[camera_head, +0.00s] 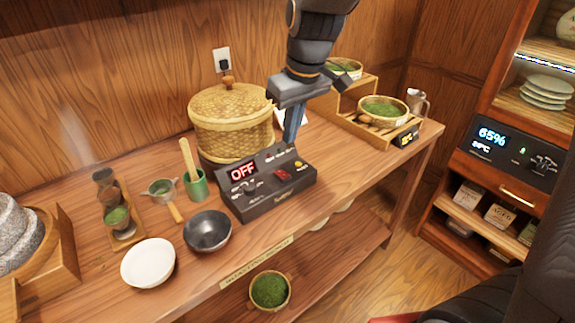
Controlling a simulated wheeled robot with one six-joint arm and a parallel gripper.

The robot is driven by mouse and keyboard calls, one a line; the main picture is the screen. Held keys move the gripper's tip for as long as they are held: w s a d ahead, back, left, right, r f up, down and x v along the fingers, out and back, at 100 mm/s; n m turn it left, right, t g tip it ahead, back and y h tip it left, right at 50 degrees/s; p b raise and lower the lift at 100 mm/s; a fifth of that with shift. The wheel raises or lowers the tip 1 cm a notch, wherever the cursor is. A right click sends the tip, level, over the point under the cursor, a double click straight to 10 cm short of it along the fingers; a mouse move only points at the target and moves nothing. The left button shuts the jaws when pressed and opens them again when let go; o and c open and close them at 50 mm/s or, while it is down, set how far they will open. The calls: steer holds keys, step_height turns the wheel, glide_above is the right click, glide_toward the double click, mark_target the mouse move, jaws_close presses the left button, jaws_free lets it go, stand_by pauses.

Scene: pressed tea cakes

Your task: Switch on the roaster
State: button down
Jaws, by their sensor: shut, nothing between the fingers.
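The roaster's black control box (240,201) stands on the wooden table, and its lit display (243,171) reads OFF in red. Its sloped face has a knob (250,187), a red switch (283,174) and a small yellow button (298,164). A round woven basket with a lid (231,121) stands right behind the box. My gripper (290,142) points down just above the back right part of the box, with its fingers shut and empty. I cannot tell whether the fingertips touch the box.
A black bowl (208,232), a white bowl (148,263) and a green cup (196,185) stand left of the box. A stepped wooden stand (352,124) with baskets of green leaves is at the right. The table front right of the box is clear.

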steer(key=p, duration=0.2)
glide_above(282, 173)
steer(key=s+d, duration=0.1)
steer(key=s, duration=0.1)
step_height(282, 173, down, 10)
steer(key=shift+r, duration=0.2)
steer(key=shift+d+f, duration=0.1)
steer(key=shift+f, duration=0.75)
steer(key=shift+s+d+f+b, duration=0.1)
steer(key=shift+f+b, duration=0.2)
steer(key=shift+f, duration=0.05)
steer(key=shift+r, duration=0.15)
steer(key=shift+w+a+r+p, duration=0.3)
steer(key=shift+w+a+p, duration=0.1)
steer(key=shift+w+p, duration=0.15)
